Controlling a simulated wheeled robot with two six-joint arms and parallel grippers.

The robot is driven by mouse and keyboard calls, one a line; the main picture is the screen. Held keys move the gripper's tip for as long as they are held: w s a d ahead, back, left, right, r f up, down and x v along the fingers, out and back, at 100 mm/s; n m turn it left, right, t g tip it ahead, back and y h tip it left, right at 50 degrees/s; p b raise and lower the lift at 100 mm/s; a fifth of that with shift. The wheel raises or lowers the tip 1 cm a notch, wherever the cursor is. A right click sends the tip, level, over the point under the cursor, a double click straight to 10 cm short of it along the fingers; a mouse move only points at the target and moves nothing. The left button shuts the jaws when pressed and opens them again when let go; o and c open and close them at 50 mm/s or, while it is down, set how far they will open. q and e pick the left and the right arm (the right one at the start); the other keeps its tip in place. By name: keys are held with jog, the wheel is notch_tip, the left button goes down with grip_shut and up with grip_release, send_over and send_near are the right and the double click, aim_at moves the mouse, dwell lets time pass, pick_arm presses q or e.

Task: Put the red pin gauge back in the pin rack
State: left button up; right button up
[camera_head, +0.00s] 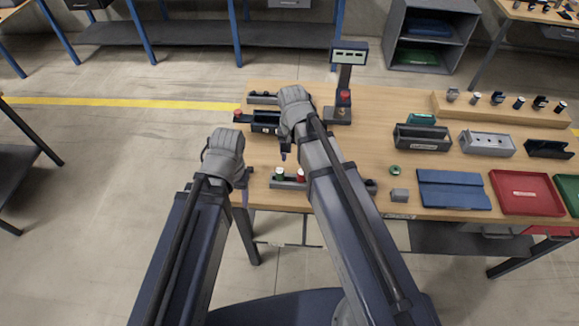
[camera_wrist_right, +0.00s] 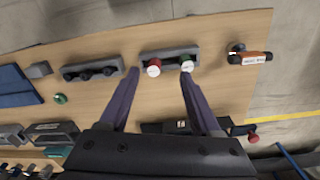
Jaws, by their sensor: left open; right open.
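The red pin gauge (camera_head: 300,175), with a white top, stands at a grey rack (camera_head: 281,184) near the table's front edge. In the right wrist view, the red pin gauge (camera_wrist_right: 153,67) is beside a green, white-topped gauge (camera_wrist_right: 187,66) on that rack (camera_wrist_right: 168,53). I cannot tell how deep either sits. My right gripper (camera_wrist_right: 161,73) is open and empty; its fingers appear either side of the red gauge, one tip overlapping the green gauge's edge. It also shows in the head view (camera_head: 286,151). My left gripper (camera_head: 243,188) is open at the table's left edge, apart from the rack.
A second grey rack (camera_wrist_right: 90,73) with dark round parts is beside the first.

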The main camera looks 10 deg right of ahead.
jog(key=s+a+n, duration=0.7)
jog(key=s+n, duration=0.2)
jog(key=s, duration=0.2)
jog(key=shift+n+h, duration=0.3)
jog(key=shift+h, duration=0.1)
jog(key=shift+r, duration=0.1)
